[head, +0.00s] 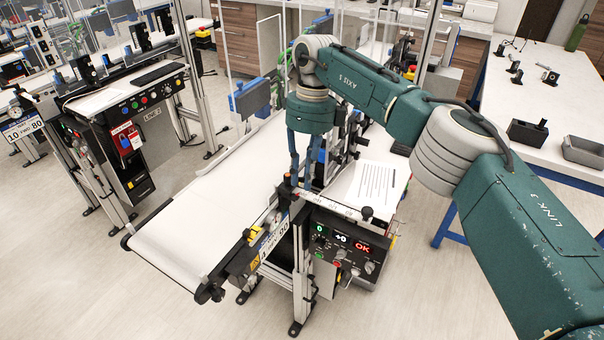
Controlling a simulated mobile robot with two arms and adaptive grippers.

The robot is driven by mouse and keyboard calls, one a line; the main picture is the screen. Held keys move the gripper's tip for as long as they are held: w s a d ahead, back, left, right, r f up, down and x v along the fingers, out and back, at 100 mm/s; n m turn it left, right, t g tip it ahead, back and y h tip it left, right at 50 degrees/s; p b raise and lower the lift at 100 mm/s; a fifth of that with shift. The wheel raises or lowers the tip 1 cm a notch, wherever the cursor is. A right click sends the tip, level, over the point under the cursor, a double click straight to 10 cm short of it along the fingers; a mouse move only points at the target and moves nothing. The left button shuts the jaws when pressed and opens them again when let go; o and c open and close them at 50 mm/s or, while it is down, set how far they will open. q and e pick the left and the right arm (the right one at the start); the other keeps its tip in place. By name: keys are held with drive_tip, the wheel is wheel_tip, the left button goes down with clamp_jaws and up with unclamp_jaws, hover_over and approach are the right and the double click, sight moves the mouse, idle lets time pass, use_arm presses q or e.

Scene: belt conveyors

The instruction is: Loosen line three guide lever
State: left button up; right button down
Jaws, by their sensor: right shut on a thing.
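The near belt conveyor (215,215) has a white belt running from the lower left toward the back. A control panel (342,243) with lit displays and an "OK" sign sits at its right side. My right gripper (301,182) comes down from above, with its blue fingers pointing down at the belt's right edge, just behind the panel. It is shut on a small part there, seemingly the guide lever, which the fingers mostly hide. I cannot make out the lever's angle. My left gripper is not in view.
A printed sheet (377,187) lies right of the gripper, behind the panel. Another conveyor station, marked line 2 (128,108), stands at the left. Clear posts and frames rise behind the belt.

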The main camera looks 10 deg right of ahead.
drive_tip(key=shift+w+d+r, duration=0.1)
drive_tip(key=shift+w+r, duration=0.05)
drive_tip(key=shift+w, duration=0.05)
idle(0.3)
drive_tip(key=c, duration=1.6)
unclamp_jaws()
drive_tip(key=shift+w+d+r, duration=0.15)
drive_tip(key=shift+w+r, duration=0.05)
drive_tip(key=shift+r, duration=1)
drive_tip(key=shift+w+d+r, duration=0.1)
drive_tip(key=shift+w+r, duration=0.05)
drive_tip(key=shift+r, duration=1.1)
drive_tip(key=shift+w+d+r, duration=0.15)
drive_tip(key=shift+w+r, duration=0.05)
drive_tip(key=shift+r, duration=1)
